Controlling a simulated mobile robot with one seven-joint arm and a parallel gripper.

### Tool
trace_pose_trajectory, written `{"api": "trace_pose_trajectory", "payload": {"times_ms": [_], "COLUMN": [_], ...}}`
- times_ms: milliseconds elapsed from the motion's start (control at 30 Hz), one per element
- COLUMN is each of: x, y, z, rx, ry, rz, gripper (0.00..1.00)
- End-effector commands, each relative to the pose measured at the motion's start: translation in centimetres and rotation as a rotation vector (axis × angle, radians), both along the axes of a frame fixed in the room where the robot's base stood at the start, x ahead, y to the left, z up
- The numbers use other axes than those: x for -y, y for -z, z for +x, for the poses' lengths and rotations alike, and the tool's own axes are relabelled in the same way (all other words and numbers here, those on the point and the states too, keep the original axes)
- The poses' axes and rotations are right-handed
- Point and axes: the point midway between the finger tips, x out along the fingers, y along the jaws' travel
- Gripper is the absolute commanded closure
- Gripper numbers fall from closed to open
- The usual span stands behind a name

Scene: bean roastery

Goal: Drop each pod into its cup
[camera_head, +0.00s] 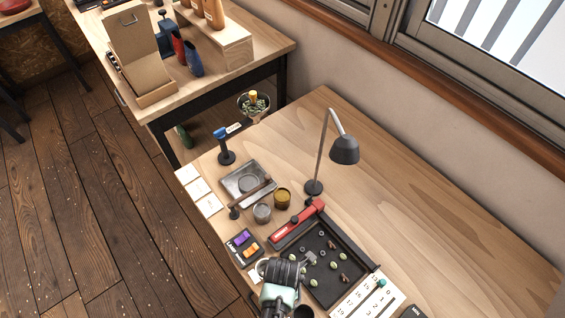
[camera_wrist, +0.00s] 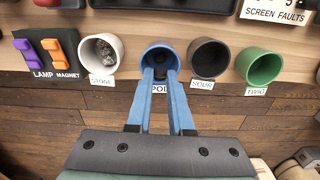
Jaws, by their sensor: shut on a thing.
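My gripper (camera_wrist: 160,74) has blue fingers, close together at their tips, at the mouth of the blue cup (camera_wrist: 160,48) labelled POD. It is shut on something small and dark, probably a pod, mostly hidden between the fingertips. The white cup (camera_wrist: 102,54) labelled STONE holds grey bits. The black cup (camera_wrist: 209,58) is labelled SOUR and the green cup (camera_wrist: 262,62) TWIG. In the head view my arm's end covers the blue cup. The dark tray (camera_head: 346,288) there bears several green beans, some dark pieces and ring-like bits.
A block with LAMP and MAGNET switches (camera_wrist: 48,55) stands left of the cups. A desk lamp (camera_head: 344,150) stands behind the tray. A red-handled tool (camera_head: 296,226) lies along the tray's far edge. The table's right side is clear.

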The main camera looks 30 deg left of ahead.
Motion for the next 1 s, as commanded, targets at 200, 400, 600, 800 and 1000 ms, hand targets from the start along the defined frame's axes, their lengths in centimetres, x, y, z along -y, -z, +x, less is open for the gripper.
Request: {"api": "trace_pose_trajectory", "payload": {"times_ms": [200, 400, 600, 800, 1000], "x": [0.01, 0.01, 0.01, -0.01, -0.01], "y": [1.04, 0.92, 0.84, 0.92, 0.93], "z": [0.00, 0.00, -0.01, 0.02, 0.00], "rx": [0.000, 0.000, 0.000, 0.000, 0.000], "ry": [0.000, 0.000, 0.000, 0.000, 0.000], "rz": [0.000, 0.000, 0.000, 0.000, 0.000], "gripper": [1.00, 1.00, 1.00, 1.00, 0.55]}}
